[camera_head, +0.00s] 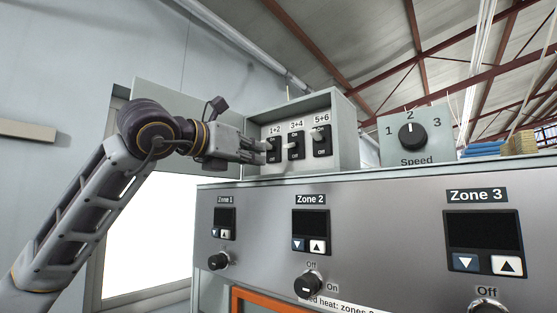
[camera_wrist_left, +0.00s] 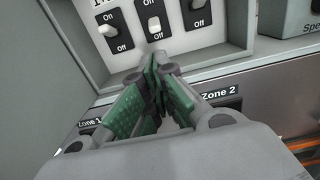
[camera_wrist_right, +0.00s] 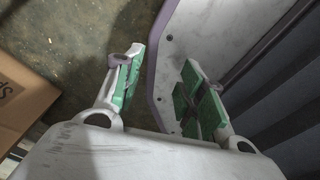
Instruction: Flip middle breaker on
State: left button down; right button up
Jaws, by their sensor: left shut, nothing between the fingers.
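The middle breaker, marked 3+4 (camera_head: 294,147), is a black switch with a white toggle inside an open grey box. In the left wrist view the middle breaker (camera_wrist_left: 153,22) shows its toggle, with an Off label below it; its exact tilt is hard to tell. My left gripper (camera_head: 262,151) is shut and empty, in front of the lower part of the 1+2 breaker in the head view. In the left wrist view its closed fingertips (camera_wrist_left: 160,62) are below the middle breaker, seemingly apart from it. My right gripper (camera_wrist_right: 160,72) is open and empty, away from the box.
The 1+2 breaker (camera_head: 273,151) and 5+6 breaker (camera_head: 321,140) flank the middle one. The box's side walls and lower lip surround them. A Speed knob box (camera_head: 412,136) stands to the right. The Zone panel (camera_head: 370,232) lies below. A cardboard box (camera_wrist_right: 22,100) is near my right gripper.

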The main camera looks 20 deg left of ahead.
aim_at(290, 146)
pick_arm(q)
jog(key=p+x, duration=0.3)
jog(key=x, duration=0.6)
jog(key=shift+s, duration=0.1)
jog(key=shift+w+d, duration=0.15)
jog(key=shift+w, duration=0.3)
jog(key=shift+w+f, duration=0.1)
jog(key=shift+w, duration=0.05)
pick_arm(e)
jog(key=r, duration=0.3)
jog(key=shift+w+d+r, duration=0.2)
jog(key=shift+w, duration=0.05)
pick_arm(q)
jog(key=shift+g+p, duration=0.3)
jog(key=shift+p, duration=0.1)
pick_arm(e)
jog(key=shift+r, duration=0.25)
pick_arm(q)
jog(key=shift+r, duration=0.25)
pick_arm(e)
jog(key=shift+a+r, duration=0.2)
jog(key=shift+a, duration=0.15)
